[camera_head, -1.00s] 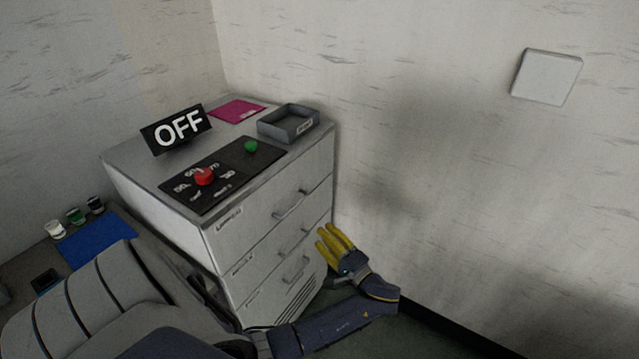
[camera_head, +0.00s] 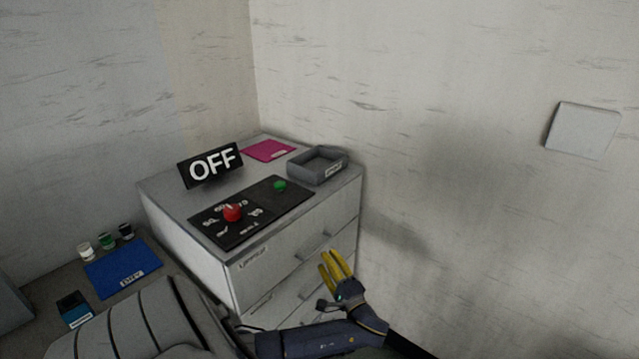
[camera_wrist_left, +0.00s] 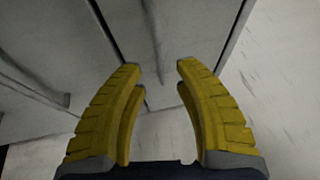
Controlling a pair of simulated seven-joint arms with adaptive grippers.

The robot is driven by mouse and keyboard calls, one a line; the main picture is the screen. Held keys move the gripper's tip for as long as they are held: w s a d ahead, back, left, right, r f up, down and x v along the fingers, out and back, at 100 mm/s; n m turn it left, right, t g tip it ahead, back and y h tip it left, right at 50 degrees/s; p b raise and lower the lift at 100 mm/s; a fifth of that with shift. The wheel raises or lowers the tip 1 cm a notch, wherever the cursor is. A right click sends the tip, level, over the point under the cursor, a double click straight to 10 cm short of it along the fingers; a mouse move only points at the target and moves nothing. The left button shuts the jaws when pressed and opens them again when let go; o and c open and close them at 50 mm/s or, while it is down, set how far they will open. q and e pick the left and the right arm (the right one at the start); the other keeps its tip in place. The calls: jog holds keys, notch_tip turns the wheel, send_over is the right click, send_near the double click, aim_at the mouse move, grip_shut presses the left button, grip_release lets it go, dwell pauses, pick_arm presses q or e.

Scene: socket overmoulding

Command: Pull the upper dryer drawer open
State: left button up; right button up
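The dryer (camera_head: 245,290) is a white cabinet with drawers, in the head view. Its upper drawer (camera_head: 282,263) is marked "UPPER" and looks shut, with a bar handle (camera_head: 312,247) on its front. My left gripper (camera_head: 335,262) has yellow fingers, in front of the drawer fronts just right of and below that handle. In the left wrist view my left gripper (camera_wrist_left: 160,68) is open and empty, its fingers apart. A thin bar handle (camera_wrist_left: 152,40) lies beyond and between the tips; I cannot tell which drawer it belongs to. The lower drawers are partly hidden by my arm. My right gripper is not in view.
On the dryer top are an "OFF" sign (camera_head: 212,164), a black panel (camera_head: 255,215) with red and green knobs, a magenta mat (camera_head: 268,150) and a grey tray (camera_head: 318,168). A blue mat (camera_head: 122,268) and small jars lie on the left. The wall (camera_head: 470,230) stands close right.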

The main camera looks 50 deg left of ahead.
aim_at(319, 248)
pick_arm(q)
jog(key=shift+x, duration=2.9)
jog(key=shift+o, duration=0.5)
grip_shut()
